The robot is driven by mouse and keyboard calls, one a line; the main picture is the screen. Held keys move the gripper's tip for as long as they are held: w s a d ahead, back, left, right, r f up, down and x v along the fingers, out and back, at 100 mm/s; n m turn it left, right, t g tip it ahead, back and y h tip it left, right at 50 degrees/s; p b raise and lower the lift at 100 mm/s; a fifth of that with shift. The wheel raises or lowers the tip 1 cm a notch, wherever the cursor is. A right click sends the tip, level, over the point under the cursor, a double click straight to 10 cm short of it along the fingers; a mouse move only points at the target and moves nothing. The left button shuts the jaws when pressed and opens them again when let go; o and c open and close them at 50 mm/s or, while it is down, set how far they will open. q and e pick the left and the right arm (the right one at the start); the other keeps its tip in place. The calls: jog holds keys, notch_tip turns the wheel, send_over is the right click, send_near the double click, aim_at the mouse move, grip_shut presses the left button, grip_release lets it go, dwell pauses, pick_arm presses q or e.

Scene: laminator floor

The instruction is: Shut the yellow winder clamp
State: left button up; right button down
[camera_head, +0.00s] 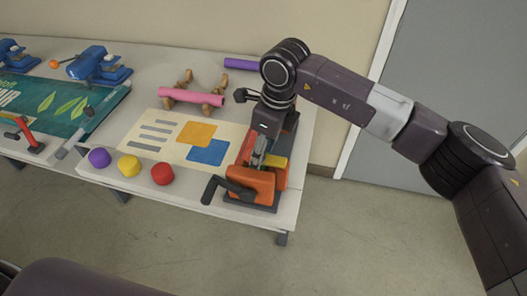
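An orange winder (262,184) on a dark base stands at the right front corner of the table, with a black crank handle (230,188) at its front left. A yellow part (275,160), probably the winder clamp, shows on its right side; I cannot tell how far it is open. My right arm comes in from the right, and my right gripper (260,152) points down over the winder, just left of the yellow part. Its fingertips are small and partly lost against the winder, so its opening and any contact are unclear. My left gripper is out of view.
A printed sheet (165,142) lies left of the winder. Purple (99,158), yellow (129,165) and red (162,174) knobs line the front edge. A pink roll (192,97) rests on wooden stands behind. Blue devices (98,66) and a green banner (55,102) are left.

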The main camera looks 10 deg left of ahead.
aim_at(268, 159)
jog(key=shift+w+a+r, duration=0.1)
jog(key=shift+w+r, duration=0.1)
jog(key=shift+r, duration=0.1)
jog(key=c, duration=1.4)
grip_release()
jog(key=shift+c, duration=0.2)
jog(key=o, duration=0.5)
jog(key=shift+s, duration=0.15)
jog(key=shift+f, duration=0.15)
jog(key=shift+s+d+r, duration=0.1)
jog(key=shift+d+r, duration=0.1)
jog(key=shift+r, duration=1.1)
jog(key=shift+d+r, duration=0.25)
jog(key=shift+r, duration=1.1)
jog(key=shift+s+d+r, duration=0.1)
jog(key=shift+d+r, duration=0.1)
jog(key=shift+r, duration=1.1)
